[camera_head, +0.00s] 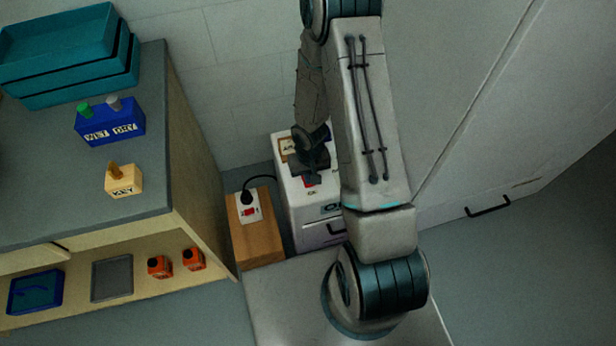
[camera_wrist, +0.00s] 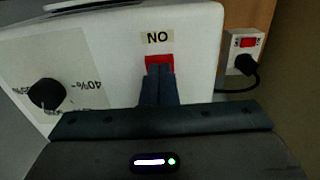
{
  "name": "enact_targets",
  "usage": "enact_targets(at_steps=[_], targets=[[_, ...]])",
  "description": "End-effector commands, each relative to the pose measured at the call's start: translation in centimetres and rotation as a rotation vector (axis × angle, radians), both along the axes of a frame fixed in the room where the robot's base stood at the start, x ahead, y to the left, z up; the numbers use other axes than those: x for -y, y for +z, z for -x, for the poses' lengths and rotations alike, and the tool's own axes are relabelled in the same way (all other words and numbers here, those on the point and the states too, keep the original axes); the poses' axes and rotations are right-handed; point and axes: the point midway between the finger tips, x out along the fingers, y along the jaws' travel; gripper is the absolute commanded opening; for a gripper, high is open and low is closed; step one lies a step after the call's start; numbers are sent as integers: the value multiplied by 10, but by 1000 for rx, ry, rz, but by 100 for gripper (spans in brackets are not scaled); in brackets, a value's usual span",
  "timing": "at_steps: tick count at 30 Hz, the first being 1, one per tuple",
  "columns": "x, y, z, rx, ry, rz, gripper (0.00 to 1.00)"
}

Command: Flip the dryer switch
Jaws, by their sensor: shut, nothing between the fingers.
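The dryer (camera_head: 305,215) is a white box on the floor side, right of the bench; its top fills much of the wrist view (camera_wrist: 110,40). It bears a red switch (camera_wrist: 159,60) beside a label (camera_wrist: 157,38) that reads "NO" in this view, likely "ON" upside down. My gripper (camera_wrist: 159,72) is shut and empty, its fingertips at the red switch and covering its lower part. I cannot tell whether they touch it or which way it is set. In the head view my gripper (camera_head: 312,176) is over the dryer's top.
A black dial (camera_wrist: 47,94) with percent marks sits on the dryer. A socket (camera_head: 249,208) with a red switch and black plug sits on a wooden block (camera_head: 256,240) beside it. The bench (camera_head: 150,215) holds teal trays (camera_head: 70,50) and a blue WET/DRY holder (camera_head: 110,122).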

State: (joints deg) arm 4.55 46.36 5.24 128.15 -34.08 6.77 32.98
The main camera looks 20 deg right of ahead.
Motion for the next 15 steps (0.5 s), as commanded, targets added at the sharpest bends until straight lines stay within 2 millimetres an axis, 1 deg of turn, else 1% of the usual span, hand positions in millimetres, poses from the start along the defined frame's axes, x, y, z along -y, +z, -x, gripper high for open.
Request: enact_targets(at_steps=[7,11,15], targets=[[0,-4,0,0,0,0,0],[0,-1,0,1,0,0,0],[0,8,0,1,0,0,0]])
